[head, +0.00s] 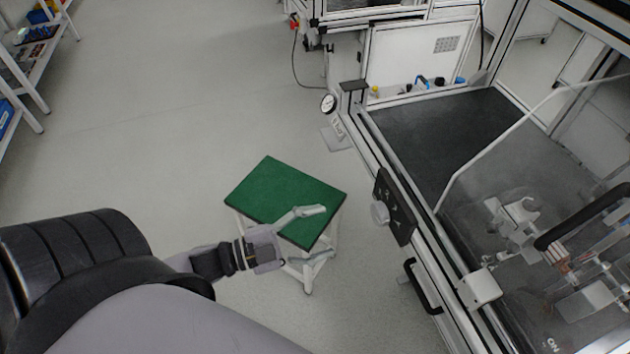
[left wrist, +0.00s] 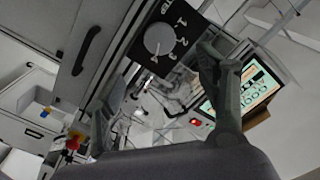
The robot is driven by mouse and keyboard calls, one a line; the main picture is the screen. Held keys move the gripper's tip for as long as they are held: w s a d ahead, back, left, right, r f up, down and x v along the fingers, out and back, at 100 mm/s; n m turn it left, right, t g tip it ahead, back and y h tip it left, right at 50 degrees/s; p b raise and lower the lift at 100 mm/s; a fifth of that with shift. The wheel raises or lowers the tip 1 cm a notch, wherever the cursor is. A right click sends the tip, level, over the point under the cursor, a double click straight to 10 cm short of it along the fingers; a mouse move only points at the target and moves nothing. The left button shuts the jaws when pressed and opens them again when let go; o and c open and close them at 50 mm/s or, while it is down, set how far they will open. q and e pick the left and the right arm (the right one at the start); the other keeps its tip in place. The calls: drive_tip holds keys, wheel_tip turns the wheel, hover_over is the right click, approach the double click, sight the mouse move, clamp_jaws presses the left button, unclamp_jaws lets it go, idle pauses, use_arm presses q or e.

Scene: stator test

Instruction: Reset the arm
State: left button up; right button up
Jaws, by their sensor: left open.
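My left gripper (head: 318,232) is open and empty in the head view. One finger reaches over the green top of a small table (head: 275,190); the other is beside its front right edge. Both fingers also frame the left wrist view (left wrist: 160,100), with nothing held between them. The left arm comes in from the lower left, its forearm large and dark. My right gripper is not in view.
A test machine (head: 430,300) with a clear cover stands at the right. Its black panel carries a round grey knob (head: 379,212), also in the left wrist view (left wrist: 158,38). A lit screen (left wrist: 255,85) shows there. Shelves (head: 35,60) stand upper left. Floor between is clear.

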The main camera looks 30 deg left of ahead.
use_arm(q)
drive_tip(key=shift+s+a, duration=0.2)
idle(0.4)
drive_tip(key=w+a+f+n+y, duration=0.1)
drive_tip(key=a+f+n+y, duration=0.25)
drive_tip(key=f, duration=0.45)
drive_tip(key=a+f+n+y, duration=0.2)
drive_tip(key=a+f+y, duration=0.15)
drive_tip(key=f, duration=0.45)
drive_tip(key=s+a+f+n+g+y, duration=0.2)
drive_tip(key=s+f, duration=0.1)
drive_tip(key=f, duration=0.6)
drive_tip(key=s+a+f+n+g+y, duration=0.1)
drive_tip(key=s+a+f+n+g, duration=0.2)
drive_tip(key=f, duration=0.5)
drive_tip(key=s+d+f+n+g, duration=0.1)
drive_tip(key=s+d+f+g, duration=0.1)
drive_tip(key=s+f, duration=0.3)
drive_tip(key=s+d+f+n+g, duration=0.1)
drive_tip(key=s+d+f+g, duration=0.2)
drive_tip(key=s+f, duration=0.3)
drive_tip(key=s+d+f+n+g+y, duration=0.1)
drive_tip(key=s+d+f+g, duration=0.2)
drive_tip(key=s, duration=0.8)
wheel_tip(320, 180, down, 3)
drive_tip(key=shift+s+d+r, duration=0.1)
drive_tip(key=shift+s+d, duration=0.1)
drive_tip(key=shift+d, duration=0.55)
